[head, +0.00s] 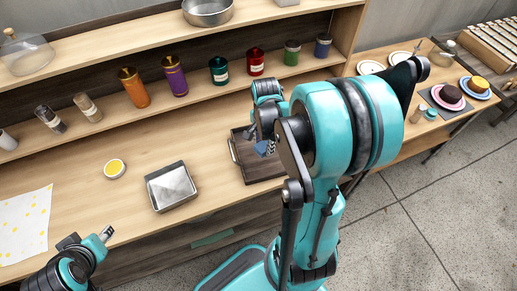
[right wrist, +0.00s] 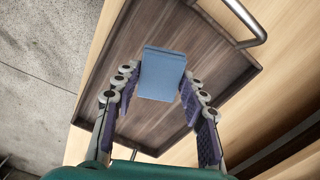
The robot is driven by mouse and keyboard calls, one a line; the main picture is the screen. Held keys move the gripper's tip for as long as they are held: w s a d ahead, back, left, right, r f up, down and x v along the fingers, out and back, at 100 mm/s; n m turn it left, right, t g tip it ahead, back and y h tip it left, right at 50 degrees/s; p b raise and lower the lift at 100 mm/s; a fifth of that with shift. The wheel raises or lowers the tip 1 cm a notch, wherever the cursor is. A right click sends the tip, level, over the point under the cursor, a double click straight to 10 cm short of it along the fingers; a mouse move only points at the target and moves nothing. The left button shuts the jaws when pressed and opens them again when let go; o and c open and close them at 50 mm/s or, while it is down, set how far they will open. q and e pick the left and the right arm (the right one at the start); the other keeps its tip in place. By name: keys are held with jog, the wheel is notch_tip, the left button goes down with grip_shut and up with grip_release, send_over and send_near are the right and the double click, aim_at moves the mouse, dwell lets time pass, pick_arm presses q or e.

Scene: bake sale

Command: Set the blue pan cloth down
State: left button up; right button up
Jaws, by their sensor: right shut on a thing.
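The blue pan cloth (right wrist: 162,73) is a folded block between the fingertips of my right gripper (right wrist: 160,85) in the right wrist view. The gripper is shut on it. Behind the cloth lies the floor of a dark wooden tray (right wrist: 135,130); whether the cloth touches it I cannot tell. In the head view a bit of the blue cloth (head: 262,148) shows at the gripper, over the tray (head: 236,152), with my arm hiding much of both. My left gripper (head: 107,233) is at the lower left by the counter edge; its opening is unclear.
A metal square pan (head: 171,187) and a round yellow item (head: 114,168) stand left of the tray. A spotted cloth (head: 25,222) lies farther left. Several canisters (head: 219,70) line the shelf behind. A tray handle (right wrist: 245,25) rises at the tray's end.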

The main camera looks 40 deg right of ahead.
jog(key=b, duration=0.1)
send_over(254, 153)
notch_tip(254, 153, down, 3)
jog(key=shift+r, duration=0.1)
jog(key=shift+f+b, duration=1)
jog(key=shift+f, duration=1)
jog(key=shift+f, duration=0.1)
jog(key=o, duration=1.2)
